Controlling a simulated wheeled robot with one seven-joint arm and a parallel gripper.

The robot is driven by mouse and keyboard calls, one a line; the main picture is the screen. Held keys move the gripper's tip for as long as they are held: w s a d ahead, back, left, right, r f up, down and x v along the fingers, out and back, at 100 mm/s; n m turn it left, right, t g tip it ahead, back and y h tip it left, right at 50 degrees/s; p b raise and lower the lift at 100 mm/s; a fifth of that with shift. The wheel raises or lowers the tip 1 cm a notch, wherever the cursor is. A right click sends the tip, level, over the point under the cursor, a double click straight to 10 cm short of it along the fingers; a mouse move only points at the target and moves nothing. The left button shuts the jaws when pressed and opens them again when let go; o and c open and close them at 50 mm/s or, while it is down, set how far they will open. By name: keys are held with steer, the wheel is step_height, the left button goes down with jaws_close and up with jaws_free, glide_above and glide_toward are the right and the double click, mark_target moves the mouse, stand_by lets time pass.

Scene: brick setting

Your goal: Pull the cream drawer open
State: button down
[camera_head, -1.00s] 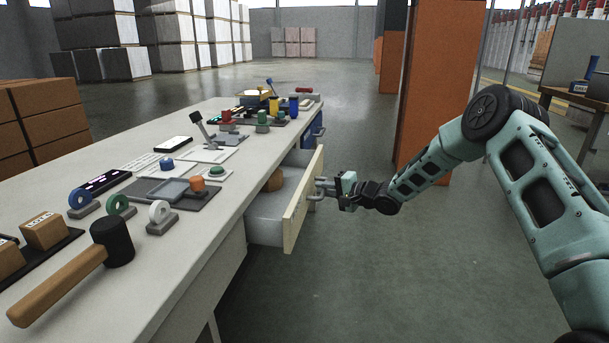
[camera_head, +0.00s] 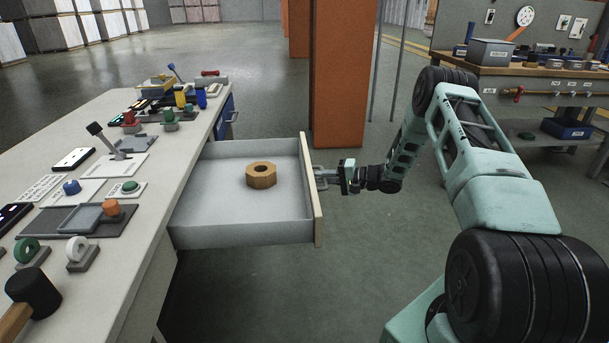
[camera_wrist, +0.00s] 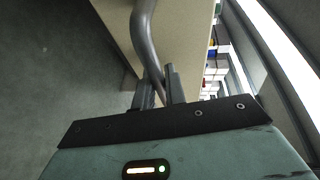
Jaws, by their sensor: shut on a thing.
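The cream drawer (camera_head: 307,190) stands far out of the side of the long grey workbench, its cream front facing right and its pale grey inside in full view. A brown wooden hexagonal nut (camera_head: 261,176) with a hole lies inside it. My gripper (camera_head: 324,178) is at the outer side of the drawer front, shut on the grey bar handle. In the wrist view the handle (camera_wrist: 145,35) curves down between the two fingers of my gripper (camera_wrist: 160,88), with the cream front behind it.
The workbench top (camera_head: 150,192) at the left carries buttons, levers, rings and a black-headed mallet (camera_head: 32,292). A blue drawer (camera_head: 224,120) is farther along the bench. An orange pillar (camera_head: 338,75) stands behind. Another workbench (camera_head: 540,75) is at the back right. The floor around the drawer is clear.

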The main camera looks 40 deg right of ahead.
steer(key=shift+s+d, duration=0.4)
steer(key=shift+d, duration=0.3)
steer(key=shift+s+d, duration=0.35)
steer(key=shift+d, duration=0.35)
steer(key=c, duration=1.5)
jaws_free()
steer(key=shift+o, duration=0.2)
steer(key=p+v, duration=0.1)
steer(key=v, duration=1.6)
steer(key=shift+p, duration=0.3)
steer(key=shift+s+d, duration=0.1)
steer(key=shift+d, duration=0.05)
